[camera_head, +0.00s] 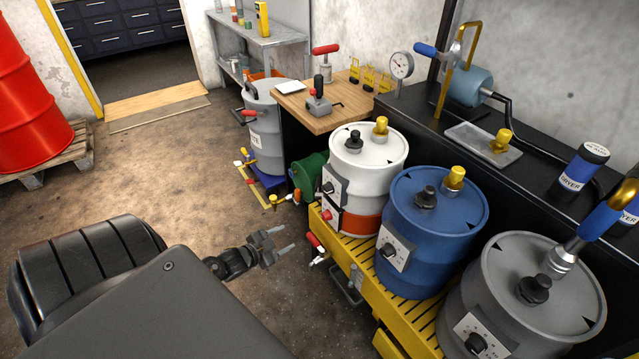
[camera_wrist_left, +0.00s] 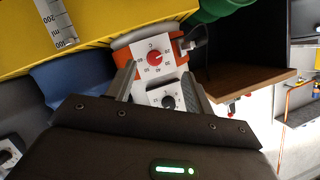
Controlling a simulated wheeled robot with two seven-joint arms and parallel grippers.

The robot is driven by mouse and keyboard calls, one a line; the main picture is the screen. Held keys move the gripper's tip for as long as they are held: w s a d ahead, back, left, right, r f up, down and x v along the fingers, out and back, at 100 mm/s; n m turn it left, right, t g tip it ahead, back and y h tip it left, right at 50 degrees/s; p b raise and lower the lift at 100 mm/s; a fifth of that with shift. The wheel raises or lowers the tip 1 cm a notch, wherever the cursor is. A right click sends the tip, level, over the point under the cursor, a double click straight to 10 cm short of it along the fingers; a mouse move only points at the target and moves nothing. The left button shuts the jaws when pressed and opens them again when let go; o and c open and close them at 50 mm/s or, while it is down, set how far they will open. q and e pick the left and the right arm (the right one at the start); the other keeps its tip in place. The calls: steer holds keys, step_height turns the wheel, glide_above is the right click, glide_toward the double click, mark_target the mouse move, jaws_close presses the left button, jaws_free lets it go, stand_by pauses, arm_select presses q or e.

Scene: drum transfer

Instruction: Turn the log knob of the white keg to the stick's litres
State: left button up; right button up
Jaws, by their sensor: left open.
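The white keg (camera_head: 367,157) stands at the far end of the yellow rack, with an orange band around its lower part. Its front has a white plate with a black knob (camera_head: 328,187) above a plate with a red knob (camera_head: 325,215). In the left wrist view the keg looks inverted, and the black knob (camera_wrist_left: 168,102) and red knob (camera_wrist_left: 155,57) appear between the fingers. My left gripper (camera_head: 283,239) is open and empty, in front of the keg and apart from it in the head view. My right gripper is not in view.
A blue keg (camera_head: 432,215) and a grey keg (camera_head: 545,290) stand nearer on the yellow rack (camera_head: 385,290). Red-handled taps stick out near the rack's front. A graduated scale (camera_wrist_left: 57,20) shows in the wrist view. The floor (camera_head: 150,170) to the left is clear.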

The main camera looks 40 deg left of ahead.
mark_target(324, 191)
arm_select(q)
steer(key=w+r+m+t+h+b, duration=0.3)
steer(key=w+r+m, duration=0.1)
steer(key=r, duration=0.8)
steer(key=x, duration=0.7)
steer(key=b+x, duration=0.1)
steer(key=x, duration=0.2)
steer(key=shift+w+d+f, duration=0.1)
steer(key=shift+w+d, duration=0.2)
steer(key=shift+d, duration=0.05)
steer(key=shift+w+d, duration=0.1)
steer(key=shift+w, duration=0.2)
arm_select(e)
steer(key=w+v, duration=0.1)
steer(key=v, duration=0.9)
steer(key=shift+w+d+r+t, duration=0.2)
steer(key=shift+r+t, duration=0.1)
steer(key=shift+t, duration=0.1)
arm_select(q)
steer(key=shift+c, duration=0.4)
steer(key=c, duration=0.9)
